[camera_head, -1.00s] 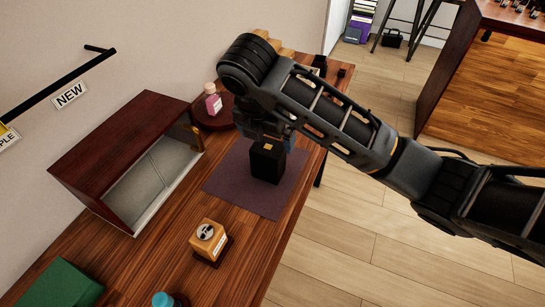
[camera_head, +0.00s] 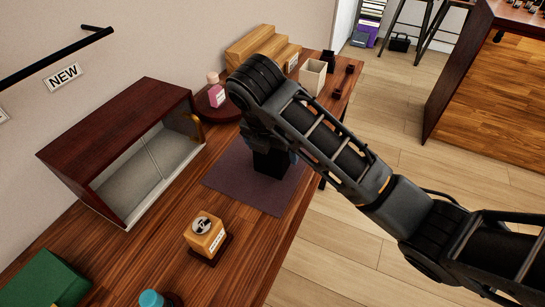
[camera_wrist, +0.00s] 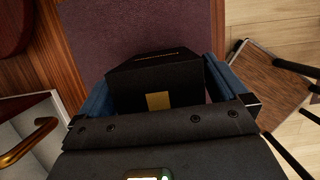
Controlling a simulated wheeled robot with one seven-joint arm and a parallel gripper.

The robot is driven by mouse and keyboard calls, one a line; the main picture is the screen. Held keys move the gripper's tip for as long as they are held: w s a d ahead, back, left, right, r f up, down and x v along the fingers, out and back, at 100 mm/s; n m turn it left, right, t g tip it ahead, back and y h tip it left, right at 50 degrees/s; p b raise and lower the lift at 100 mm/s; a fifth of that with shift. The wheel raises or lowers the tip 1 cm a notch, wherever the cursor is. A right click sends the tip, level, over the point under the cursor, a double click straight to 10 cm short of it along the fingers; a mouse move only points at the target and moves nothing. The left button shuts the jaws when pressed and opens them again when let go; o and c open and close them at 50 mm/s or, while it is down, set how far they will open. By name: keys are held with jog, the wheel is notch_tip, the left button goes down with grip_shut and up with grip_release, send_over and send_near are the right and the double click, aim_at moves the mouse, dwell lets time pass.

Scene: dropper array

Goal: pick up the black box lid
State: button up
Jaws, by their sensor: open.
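A black box (camera_head: 270,164) stands on the dark purple mat (camera_head: 236,184) on the wooden table in the head view. In the wrist view the black box (camera_wrist: 155,80) shows a gold patch and a thin gold line, and its lid cannot be told apart from its body. My gripper (camera_wrist: 158,92) is open, with its blue-grey fingers on the left and right sides of the box. I cannot tell whether the fingers touch it. In the head view my gripper (camera_head: 270,145) is over the top of the box and hides it in part.
A dark wooden cabinet with a glass front (camera_head: 120,150) stands to the left. A pink bottle (camera_head: 216,92) sits on a round stand behind the mat. An orange box (camera_head: 205,233) with a round top is nearer. A cream open box (camera_head: 313,77) stands at the back.

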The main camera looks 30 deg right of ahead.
jog(key=shift+d+f, duration=0.1)
jog(key=shift+f, duration=0.4)
jog(key=shift+c, duration=0.3)
jog(key=c, duration=0.9)
jog(key=shift+r, duration=0.1)
